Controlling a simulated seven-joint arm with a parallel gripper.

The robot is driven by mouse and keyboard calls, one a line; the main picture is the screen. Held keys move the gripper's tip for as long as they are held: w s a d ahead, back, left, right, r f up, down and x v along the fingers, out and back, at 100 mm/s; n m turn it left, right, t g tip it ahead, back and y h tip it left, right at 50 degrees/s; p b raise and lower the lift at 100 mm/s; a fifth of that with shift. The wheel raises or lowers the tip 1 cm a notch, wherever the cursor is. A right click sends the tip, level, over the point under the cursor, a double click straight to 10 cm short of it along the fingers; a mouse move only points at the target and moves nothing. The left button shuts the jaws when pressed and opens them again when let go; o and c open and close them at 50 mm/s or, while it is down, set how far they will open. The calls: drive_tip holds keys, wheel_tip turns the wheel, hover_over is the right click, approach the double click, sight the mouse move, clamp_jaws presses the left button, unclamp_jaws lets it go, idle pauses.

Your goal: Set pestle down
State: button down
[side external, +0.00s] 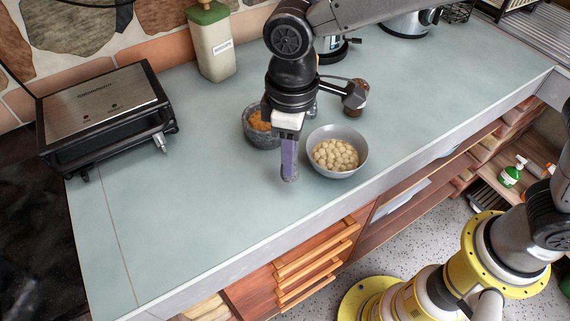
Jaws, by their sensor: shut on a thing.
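My gripper (289,165) points down over the counter, its purple-grey fingers in front of the stone mortar and left of the pale bowl. It is shut on the pestle (291,179), whose grey end shows at the fingertips. The rest of the pestle is hidden by the fingers, and I cannot tell whether its end touches the counter. The dark speckled mortar (254,136) holds something orange and is partly covered by my gripper.
A pale bowl (351,169) of round beige pieces stands close on the right. A contact grill (105,110) is at left, and a green-capped bottle (215,50) at the back. A small brown-filled jar (357,101) is behind the bowl. The left-centre counter (205,190) is clear.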

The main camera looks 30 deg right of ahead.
drive_tip(key=shift+w+a+f, duration=0.15)
drive_tip(key=shift+f, duration=0.05)
drive_tip(key=shift+w+a+f, duration=0.1)
drive_tip(key=shift+f, duration=0.85)
drive_tip(key=shift+w+a+f, duration=0.1)
drive_tip(key=shift+f, duration=0.8)
drive_tip(key=shift+f, duration=0.1)
drive_tip(key=c, duration=0.6)
unclamp_jaws()
drive_tip(key=shift+f, duration=0.1)
wheel_tip(320, 180, up, 12)
drive_tip(key=shift+r, duration=0.2)
